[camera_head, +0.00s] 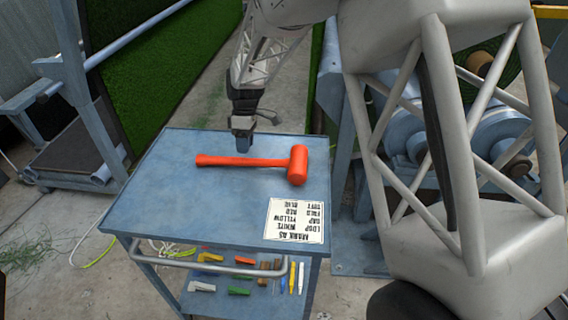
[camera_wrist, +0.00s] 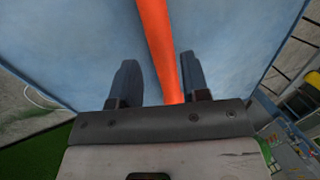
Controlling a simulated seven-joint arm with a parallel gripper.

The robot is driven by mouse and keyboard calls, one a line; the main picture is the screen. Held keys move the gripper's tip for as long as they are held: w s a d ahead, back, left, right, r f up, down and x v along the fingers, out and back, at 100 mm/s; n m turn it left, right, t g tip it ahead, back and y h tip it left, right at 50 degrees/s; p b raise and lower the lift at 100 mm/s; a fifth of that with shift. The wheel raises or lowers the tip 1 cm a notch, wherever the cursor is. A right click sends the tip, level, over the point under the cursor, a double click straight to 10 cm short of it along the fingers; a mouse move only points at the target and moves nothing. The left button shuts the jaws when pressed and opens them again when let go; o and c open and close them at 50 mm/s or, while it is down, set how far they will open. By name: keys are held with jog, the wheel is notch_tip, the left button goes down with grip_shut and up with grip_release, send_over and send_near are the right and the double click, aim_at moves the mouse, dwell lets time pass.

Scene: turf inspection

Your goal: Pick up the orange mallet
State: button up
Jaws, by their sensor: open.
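The orange mallet (camera_head: 243,161) lies on the blue top of a cart (camera_head: 180,205), its head to the right and its handle pointing left in the head view. My gripper (camera_head: 243,143) is at the far side of the mallet, above its handle near the middle. In the wrist view the orange handle (camera_wrist: 158,50) runs between the two open fingers of my gripper (camera_wrist: 157,85), closer to the right finger. The jaws are not closed on it. The mallet's head is out of the wrist view.
A printed label (camera_head: 297,220) lies on the cart top at the front right. The cart's lower shelf (camera_head: 230,303) holds several coloured markers and clips. A metal rail (camera_head: 205,265) runs along the cart's front. Rolls on a machine (camera_head: 495,135) stand at the right.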

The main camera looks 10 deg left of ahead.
aim_at(251, 162)
jog(key=shift+x, duration=2.5)
jog(key=shift+a, duration=0.1)
jog(key=shift+c, duration=0.2)
grip_shut()
